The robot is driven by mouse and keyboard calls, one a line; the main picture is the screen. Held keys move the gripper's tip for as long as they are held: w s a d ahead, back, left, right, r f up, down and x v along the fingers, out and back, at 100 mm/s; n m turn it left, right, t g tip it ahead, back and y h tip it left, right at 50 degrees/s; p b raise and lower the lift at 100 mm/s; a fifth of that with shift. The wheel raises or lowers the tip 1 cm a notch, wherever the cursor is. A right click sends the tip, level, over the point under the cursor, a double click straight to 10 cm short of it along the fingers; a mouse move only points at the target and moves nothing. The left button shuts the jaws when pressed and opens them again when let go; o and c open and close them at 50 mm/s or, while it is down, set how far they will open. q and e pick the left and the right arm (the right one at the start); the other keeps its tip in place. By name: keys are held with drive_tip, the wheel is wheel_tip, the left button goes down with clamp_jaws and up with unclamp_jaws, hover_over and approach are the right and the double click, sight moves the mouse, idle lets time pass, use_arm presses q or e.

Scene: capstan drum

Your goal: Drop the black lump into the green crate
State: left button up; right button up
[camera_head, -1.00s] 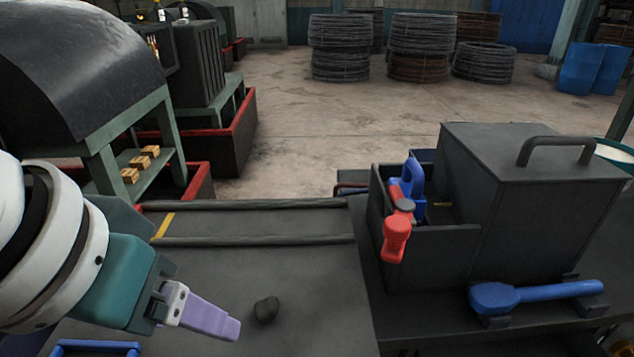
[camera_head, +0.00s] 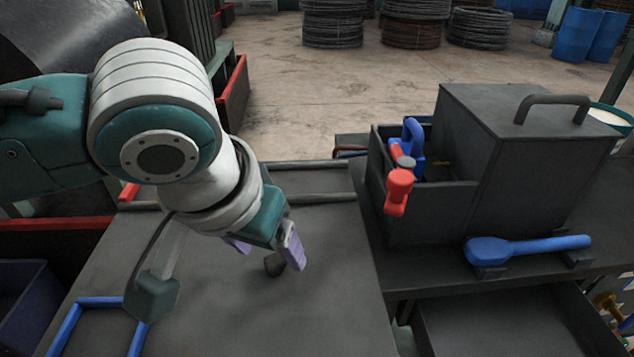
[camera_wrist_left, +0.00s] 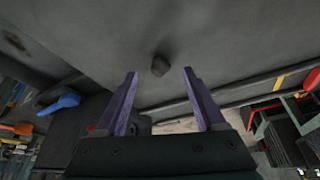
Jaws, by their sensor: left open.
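The black lump (camera_head: 274,264) lies on the dark grey bench top (camera_head: 235,315) in the head view. My left gripper (camera_head: 271,259) has its purple fingers apart and pointing down at the lump, with one finger to each side in the picture. In the left wrist view the lump (camera_wrist_left: 160,66) shows just beyond and between the open fingertips (camera_wrist_left: 161,73). I cannot tell whether either finger touches it. I cannot make out a green crate in these views. My right gripper is not in view.
A dark box (camera_head: 530,150) with a handle, a holder with red and blue tools (camera_head: 400,185) and a blue tool (camera_head: 520,248) stand at right. An open drawer (camera_head: 500,325) lies below them. A blue frame (camera_head: 72,322) and a dark blue bin (camera_head: 28,300) are at lower left.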

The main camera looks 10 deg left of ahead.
sight(275, 264)
use_arm(q)
drive_tip(key=shift+x, duration=1.15)
clamp_jaws()
